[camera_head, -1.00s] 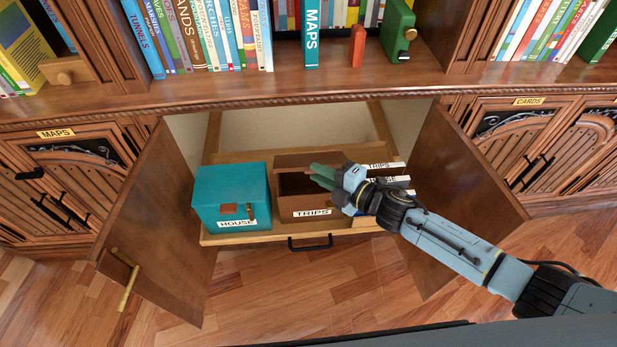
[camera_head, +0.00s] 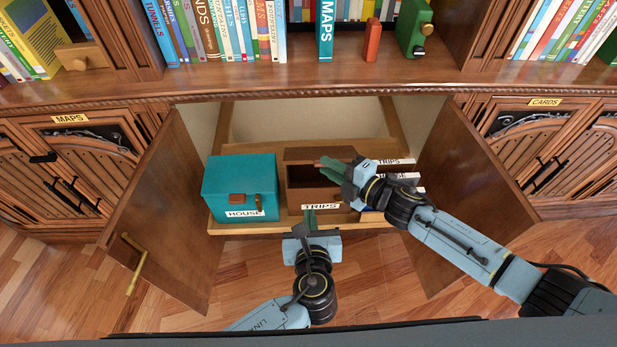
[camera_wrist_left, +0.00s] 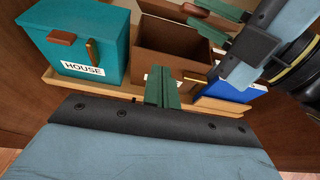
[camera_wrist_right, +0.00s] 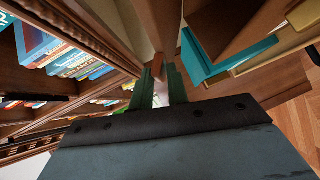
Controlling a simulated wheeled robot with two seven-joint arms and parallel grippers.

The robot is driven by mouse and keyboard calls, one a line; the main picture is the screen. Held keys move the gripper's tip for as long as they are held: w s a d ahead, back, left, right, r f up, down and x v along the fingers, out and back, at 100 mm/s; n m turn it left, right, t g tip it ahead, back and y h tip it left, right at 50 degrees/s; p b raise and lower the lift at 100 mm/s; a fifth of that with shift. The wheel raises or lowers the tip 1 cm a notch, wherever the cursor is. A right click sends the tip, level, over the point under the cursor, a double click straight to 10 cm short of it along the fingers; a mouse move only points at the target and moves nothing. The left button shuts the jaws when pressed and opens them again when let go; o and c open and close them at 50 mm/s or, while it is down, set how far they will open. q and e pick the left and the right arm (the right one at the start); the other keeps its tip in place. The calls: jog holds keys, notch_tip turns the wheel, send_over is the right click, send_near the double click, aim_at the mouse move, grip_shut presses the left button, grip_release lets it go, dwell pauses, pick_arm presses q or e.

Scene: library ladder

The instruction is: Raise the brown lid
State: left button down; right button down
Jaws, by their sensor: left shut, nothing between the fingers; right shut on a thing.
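A teal box labelled HOUSE (camera_head: 240,185) stands left of the brown box. A blue item (camera_wrist_left: 232,93) is to its right, partly under my right arm. Open cabinet doors stand at left (camera_head: 165,215) and right (camera_head: 470,170). A shelf of books (camera_head: 220,35) is above.

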pick_arm(q)
send_near(308, 162)
jog(key=w+f, duration=0.6)
jog(key=shift+w+r, duration=0.2)
jog(key=shift+r, duration=0.35)
pick_arm(e)
jog(key=shift+w+r, duration=0.1)
jog(key=shift+r, duration=0.05)
pick_arm(q)
jog(key=shift+w+r, duration=0.45)
jog(key=shift+r, duration=0.25)
jog(key=shift+w+r, duration=0.1)
jog(key=shift+r, duration=0.1)
pick_arm(e)
jog(key=c, duration=1.5)
grip_release()
jog(key=shift+s+f, duration=0.2)
jog(key=shift+f, duration=0.05)
